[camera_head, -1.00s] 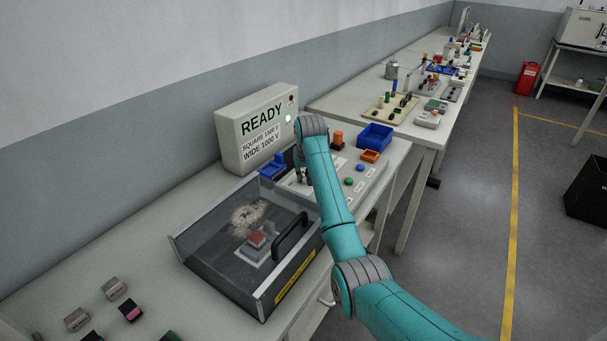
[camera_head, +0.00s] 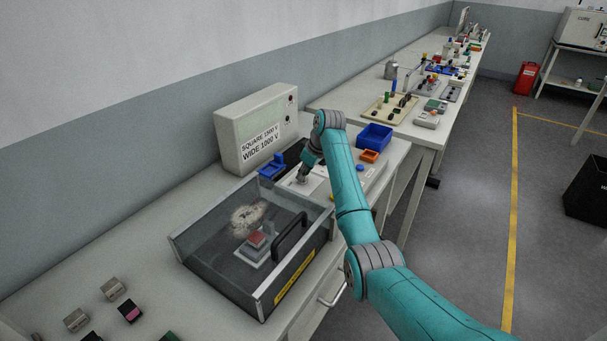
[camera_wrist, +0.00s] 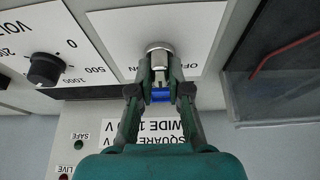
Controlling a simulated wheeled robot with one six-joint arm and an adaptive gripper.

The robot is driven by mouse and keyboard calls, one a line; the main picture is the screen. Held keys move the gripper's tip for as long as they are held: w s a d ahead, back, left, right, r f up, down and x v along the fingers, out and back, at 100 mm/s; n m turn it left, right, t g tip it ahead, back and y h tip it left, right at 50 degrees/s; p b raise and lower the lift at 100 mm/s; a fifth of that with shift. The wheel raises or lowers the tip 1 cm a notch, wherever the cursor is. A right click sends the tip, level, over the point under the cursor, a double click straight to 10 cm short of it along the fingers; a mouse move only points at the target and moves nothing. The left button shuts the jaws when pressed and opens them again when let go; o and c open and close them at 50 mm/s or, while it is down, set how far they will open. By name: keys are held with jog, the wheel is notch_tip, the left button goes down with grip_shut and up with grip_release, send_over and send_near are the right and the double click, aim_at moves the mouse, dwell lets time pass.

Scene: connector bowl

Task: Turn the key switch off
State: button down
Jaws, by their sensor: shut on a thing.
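The key switch shows in the wrist view as a round silver lock (camera_wrist: 159,47) on a white plate, with upside-down ON and OFF lettering beside it. My gripper (camera_wrist: 159,76) is shut on its key, and a blue part (camera_wrist: 160,96) shows between the fingers. The fingers hide much of the key, so I cannot tell its exact angle. In the head view my gripper (camera_head: 303,179) is down at the pale panel (camera_head: 310,188), and the switch itself is hidden there.
A clear-lidded case (camera_head: 262,292) with a dark handle lies in front. A black dial (camera_wrist: 45,69) sits beside the switch.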

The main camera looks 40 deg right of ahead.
jog(key=n+y, duration=0.1)
jog(key=n, duration=0.1)
jog(key=n+g, duration=0.1)
jog(key=n, duration=0.2)
jog(key=shift+d+y, duration=0.15)
jog(key=shift+y, duration=0.25)
jog(key=shift+w+n+g+y, duration=0.1)
jog(key=shift+n+g+y, duration=0.45)
jog(key=shift+n, duration=1.55)
jog(key=shift+g, duration=0.25)
jog(key=c, duration=1.1)
grip_release()
jog(key=v, duration=1.2)
